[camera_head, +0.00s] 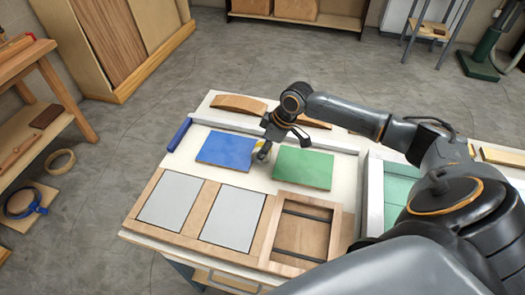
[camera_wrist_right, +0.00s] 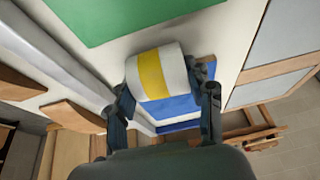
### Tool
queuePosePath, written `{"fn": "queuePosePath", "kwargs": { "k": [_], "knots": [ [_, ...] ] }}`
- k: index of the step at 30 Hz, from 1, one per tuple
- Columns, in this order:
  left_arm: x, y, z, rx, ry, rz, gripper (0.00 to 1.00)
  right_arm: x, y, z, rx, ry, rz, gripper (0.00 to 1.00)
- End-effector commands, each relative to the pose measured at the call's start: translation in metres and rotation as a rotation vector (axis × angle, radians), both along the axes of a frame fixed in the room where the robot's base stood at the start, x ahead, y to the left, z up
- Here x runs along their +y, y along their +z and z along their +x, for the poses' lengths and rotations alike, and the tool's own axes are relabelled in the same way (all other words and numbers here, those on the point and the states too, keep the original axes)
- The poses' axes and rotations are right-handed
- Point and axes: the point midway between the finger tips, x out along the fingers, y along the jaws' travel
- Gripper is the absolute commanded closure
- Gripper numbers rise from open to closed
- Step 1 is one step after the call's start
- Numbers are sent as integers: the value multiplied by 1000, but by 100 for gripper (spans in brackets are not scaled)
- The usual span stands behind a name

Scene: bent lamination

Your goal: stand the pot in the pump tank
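The pot (camera_wrist_right: 160,72), a white cylinder with a yellow band, lies between the fingers of my right gripper (camera_wrist_right: 168,100) in the right wrist view. The fingers meet its two sides and appear shut on it. In the head view my right gripper (camera_head: 282,128) is over the middle of the table, and the pot (camera_head: 263,150) shows small below it, between the blue and green panels. A white-walled open box with a pale green inside (camera_head: 374,196), possibly the pump tank, is at the right, partly hidden by my right arm. My left gripper is out of view.
A blue panel (camera_head: 226,150) and a green panel (camera_head: 303,167) lie on the table. Grey plates (camera_head: 171,201) in wooden frames and an open wooden frame (camera_head: 301,233) line the front.

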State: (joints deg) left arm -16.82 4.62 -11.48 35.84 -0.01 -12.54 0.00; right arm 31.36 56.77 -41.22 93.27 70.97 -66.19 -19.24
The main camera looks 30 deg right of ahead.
Motion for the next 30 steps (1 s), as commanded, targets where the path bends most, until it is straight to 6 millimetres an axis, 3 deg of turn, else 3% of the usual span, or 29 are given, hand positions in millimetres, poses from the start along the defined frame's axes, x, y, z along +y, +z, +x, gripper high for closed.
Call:
{"fn": "queuePosePath", "kwargs": {
  "k": [5, 16, 20, 28, 30],
  "knots": [
    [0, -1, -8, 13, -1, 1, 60, 0, 0, 0, 0, 0, 0, 86],
    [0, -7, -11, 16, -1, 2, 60, -1, 11, 1, -3, 1, -1, 86],
    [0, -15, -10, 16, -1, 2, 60, 0, 29, 1, -5, 1, -1, 86],
    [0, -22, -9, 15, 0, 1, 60, 32, 90, -38, -6, 6, -2, 86],
    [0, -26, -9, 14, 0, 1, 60, 45, 97, -53, -3, 7, -1, 86]
  ]
}}
